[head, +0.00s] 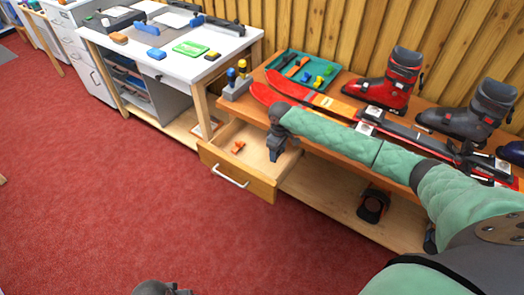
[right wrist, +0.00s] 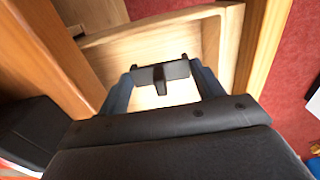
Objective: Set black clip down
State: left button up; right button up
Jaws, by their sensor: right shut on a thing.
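My right gripper (head: 276,153) hangs over the right part of the open wooden drawer (head: 262,188). In the right wrist view, my right gripper (right wrist: 163,74) is shut on the black clip (right wrist: 162,75), a small dark bar with a short tab. The pale drawer floor shows behind the clip; I cannot tell whether they touch. In the head view the clip is too small and dark to make out against the gripper.
An orange piece (head: 238,147) lies in the drawer, left of my gripper. The drawer's front has a pale handle (head: 230,176). Above it, the bench top carries red skis (head: 310,97), ski boots (head: 391,80) and a teal tray (head: 283,63). The red floor in front is clear.

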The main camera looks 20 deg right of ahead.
jog(key=w+a+f, duration=0.1)
jog(key=w+f, duration=0.1)
jog(key=w+a+f+p, duration=0.1)
jog(key=w+a, duration=0.1)
jog(key=w, duration=0.1)
jog(key=w+a+f, duration=0.2)
jog(key=shift+w+a+f+p, duration=0.15)
jog(key=shift+w+f+p, duration=0.15)
jog(key=shift+w, duration=0.1)
jog(key=shift+w+f, duration=0.1)
jog(key=shift+a+f+p, duration=0.1)
jog(key=shift+f+p, duration=0.45)
jog(key=shift+f, duration=1.45)
pick_arm(q)
notch_tip(320, 180, down, 12)
jog(key=w, duration=0.1)
jog(key=shift+f, duration=0.25)
jog(key=shift+w, duration=0.1)
pick_arm(e)
jog(key=o, duration=1)
jog(key=shift+f, duration=0.1)
pick_arm(q)
jog(key=shift+a+r, duration=0.1)
jog(key=shift+r, duration=0.1)
